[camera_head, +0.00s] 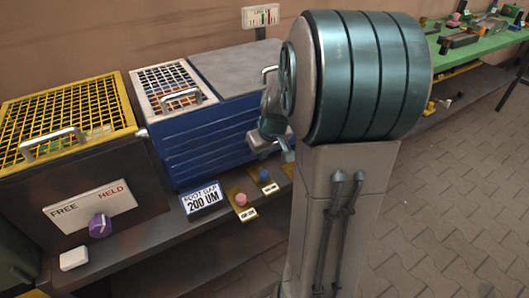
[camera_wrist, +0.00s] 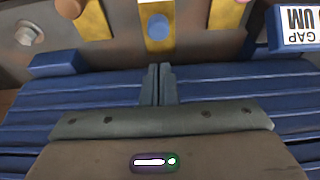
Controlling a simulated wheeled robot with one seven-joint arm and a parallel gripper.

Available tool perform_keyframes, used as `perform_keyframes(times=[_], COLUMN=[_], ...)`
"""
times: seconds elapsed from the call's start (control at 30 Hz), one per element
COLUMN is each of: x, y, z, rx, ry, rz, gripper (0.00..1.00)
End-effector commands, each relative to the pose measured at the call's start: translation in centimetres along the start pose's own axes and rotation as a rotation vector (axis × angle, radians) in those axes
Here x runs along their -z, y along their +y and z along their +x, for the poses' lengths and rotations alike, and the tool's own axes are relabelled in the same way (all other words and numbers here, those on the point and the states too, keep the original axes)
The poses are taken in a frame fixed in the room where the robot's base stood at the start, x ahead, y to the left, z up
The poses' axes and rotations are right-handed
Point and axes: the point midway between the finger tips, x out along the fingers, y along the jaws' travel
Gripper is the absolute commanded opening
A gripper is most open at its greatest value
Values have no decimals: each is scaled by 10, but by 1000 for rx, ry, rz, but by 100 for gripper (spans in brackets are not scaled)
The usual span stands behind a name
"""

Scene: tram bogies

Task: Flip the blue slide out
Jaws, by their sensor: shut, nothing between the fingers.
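A round blue knob (camera_head: 264,175) sits on a brass plate on the front ledge of the blue cabinet; it also shows in the wrist view (camera_wrist: 159,27), near the top centre. In the head view, a small white tag lies beside it, too small to read. My gripper (camera_wrist: 159,72) is shut and empty, with its fingertips pointing at the blue knob and apart from it in the picture. In the head view my gripper (camera_head: 287,153) is partly hidden by my arm, just above and right of the blue knob.
A pink knob (camera_head: 240,199) stands on a brass plate left of the blue one. A "ROOT GAP 200 UM" sign (camera_head: 200,198) stands further left. The louvred blue cabinet (camera_head: 205,140) rises behind. A purple dial (camera_head: 99,225) sits beneath a FREE/HELD plate (camera_head: 89,207).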

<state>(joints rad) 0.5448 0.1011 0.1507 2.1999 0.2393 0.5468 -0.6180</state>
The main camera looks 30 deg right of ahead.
Motion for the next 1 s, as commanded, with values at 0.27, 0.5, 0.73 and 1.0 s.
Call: perform_keyframes(times=[0.27, 0.5, 0.73, 1.0], x=[-1, 0, 0, -18], y=[0, 0, 0, 1], z=[51, 64, 64, 59], rx=[1, 0, 0, -2], ry=[-3, -1, 0, 1], rz=[0, 0, 0, 1], gripper=[0, 0, 0, 0])
